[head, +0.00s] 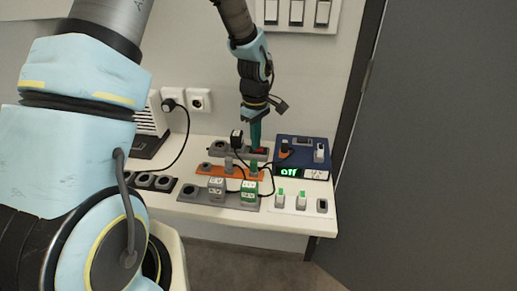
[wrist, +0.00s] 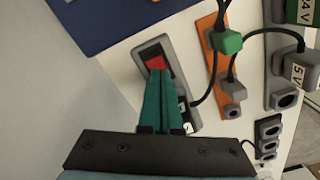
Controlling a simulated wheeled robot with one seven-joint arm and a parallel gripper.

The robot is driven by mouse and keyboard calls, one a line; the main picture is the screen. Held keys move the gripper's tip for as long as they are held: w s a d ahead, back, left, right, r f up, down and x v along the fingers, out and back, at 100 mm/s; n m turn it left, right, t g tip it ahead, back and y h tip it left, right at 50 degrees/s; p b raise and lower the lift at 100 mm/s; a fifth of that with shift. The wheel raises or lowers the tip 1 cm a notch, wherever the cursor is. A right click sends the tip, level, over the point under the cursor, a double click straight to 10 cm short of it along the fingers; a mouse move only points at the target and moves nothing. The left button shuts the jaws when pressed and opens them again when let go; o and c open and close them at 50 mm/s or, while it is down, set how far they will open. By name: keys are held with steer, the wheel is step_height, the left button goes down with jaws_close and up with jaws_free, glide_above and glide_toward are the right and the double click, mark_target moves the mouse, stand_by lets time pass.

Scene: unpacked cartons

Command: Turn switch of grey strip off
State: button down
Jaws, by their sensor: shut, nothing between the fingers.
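The grey strip (head: 218,147) lies at the back of the white table, near the wall. In the wrist view its end (wrist: 164,41) holds a red rocker switch (wrist: 155,62) in a dark surround. The red switch (head: 260,150) also shows in the head view, right by my fingertips. My gripper (head: 255,147) points down at the switch, its green fingers shut together and empty. In the wrist view the fingertips (wrist: 159,74) overlap the lower edge of the red switch. I cannot tell whether they touch it. The fingers hide part of the strip.
An orange strip (head: 208,168) with plugs lies just in front. A blue box (head: 318,153) with a display reading "off" stands right. Another grey strip with two adapters (head: 216,190) lies nearer the front. Black cables cross the table. A grey door (head: 435,140) is at right.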

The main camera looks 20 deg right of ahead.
steer(key=shift+r, duration=0.1)
step_height(320, 180, up, 7)
steer(key=p, duration=0.4)
steer(key=shift+p, duration=0.4)
steer(key=a+r+m, duration=0.1)
steer(key=a+r, duration=0.2)
steer(key=a, duration=0.4)
steer(key=a+r+m, duration=0.2)
steer(key=a+r, duration=0.1)
steer(key=a, duration=0.4)
steer(key=s+a+r+m, duration=0.2)
steer(key=s+a, duration=0.1)
steer(key=a, duration=0.4)
steer(key=s+a+r+m+t, duration=0.1)
steer(key=s+a+r+m, duration=0.1)
steer(key=s+a, duration=0.2)
steer(key=a, duration=0.3)
steer(key=shift+r+t, duration=0.15)
steer(key=shift+t, duration=0.15)
steer(key=shift+w, duration=0.1)
